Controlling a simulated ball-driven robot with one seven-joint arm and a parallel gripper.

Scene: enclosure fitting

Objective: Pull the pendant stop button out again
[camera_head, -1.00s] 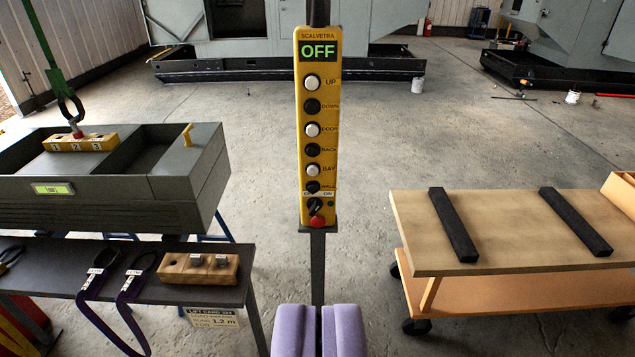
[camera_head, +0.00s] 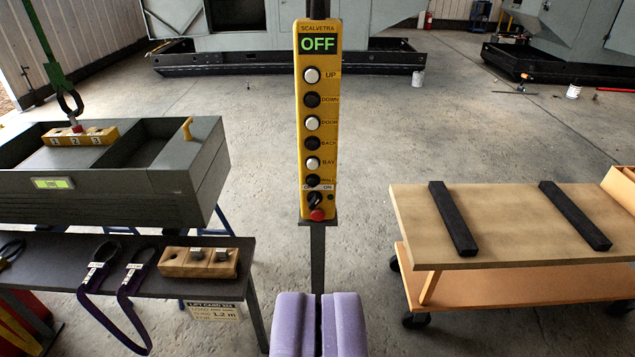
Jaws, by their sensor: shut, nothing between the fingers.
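A black OFF/ON switch (camera_head: 314,199) sits near the bottom. The red stop button (camera_head: 317,215) is at the pendant's lower end; I cannot tell whether it is pressed in. My gripper (camera_head: 317,296), with purple fingers, is shut and empty at the bottom of the view, apart from the pendant and below the stop button in the picture.
A grey enclosure (camera_head: 190,205) with a yellow block (camera_head: 80,137) stands left. Below it, a dark bench (camera_head: 150,285) holds purple straps (camera_head: 92,280) and a wooden block (camera_head: 198,263). A wooden-topped cart (camera_head: 510,225) with black bars stands right. Floor around the pendant is open.

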